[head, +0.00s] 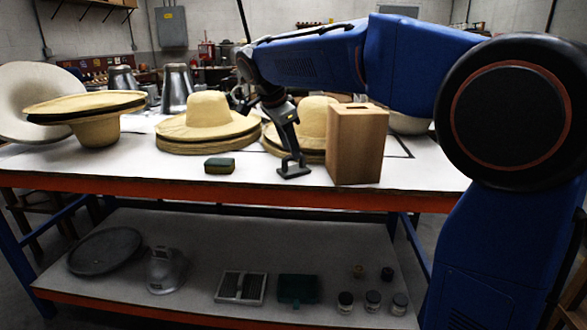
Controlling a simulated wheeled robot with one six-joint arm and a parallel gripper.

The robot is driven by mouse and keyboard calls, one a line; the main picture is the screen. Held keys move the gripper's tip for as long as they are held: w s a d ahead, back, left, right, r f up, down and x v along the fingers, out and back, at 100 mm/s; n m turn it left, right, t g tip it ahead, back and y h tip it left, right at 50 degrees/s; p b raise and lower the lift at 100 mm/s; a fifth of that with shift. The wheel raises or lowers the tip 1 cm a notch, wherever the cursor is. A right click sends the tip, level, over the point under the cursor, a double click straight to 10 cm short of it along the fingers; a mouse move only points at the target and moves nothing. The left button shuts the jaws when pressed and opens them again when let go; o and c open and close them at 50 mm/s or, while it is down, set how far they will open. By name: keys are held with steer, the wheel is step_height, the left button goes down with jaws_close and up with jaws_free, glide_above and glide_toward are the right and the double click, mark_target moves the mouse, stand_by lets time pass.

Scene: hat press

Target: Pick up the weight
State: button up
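No object in the head view is plainly marked as the weight. A tall wooden block (356,146) stands upright on the workbench, and a small dark green and yellow block (219,165) lies near the front edge. A silver metal piece with a handle-like top (166,271) sits on the lower shelf. My gripper (294,172) points down low over the bench top, between the small block and the wooden block. It appears apart from both. Its fingers are dark and small here, so their opening is unclear.
Stacked straw hats (205,120) stand behind the small block, with more hats (310,125) behind my gripper. An upturned hat (95,118) is at the left. The workbench's orange front edge (240,193) overhangs a lower shelf (200,305) with jars and a dark oval plate (105,250).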

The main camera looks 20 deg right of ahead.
steer(key=shift+x, duration=1.5)
steer(key=shift+a, duration=0.1)
jaws_close()
steer(key=shift+r, duration=0.15)
step_height(320, 180, up, 10)
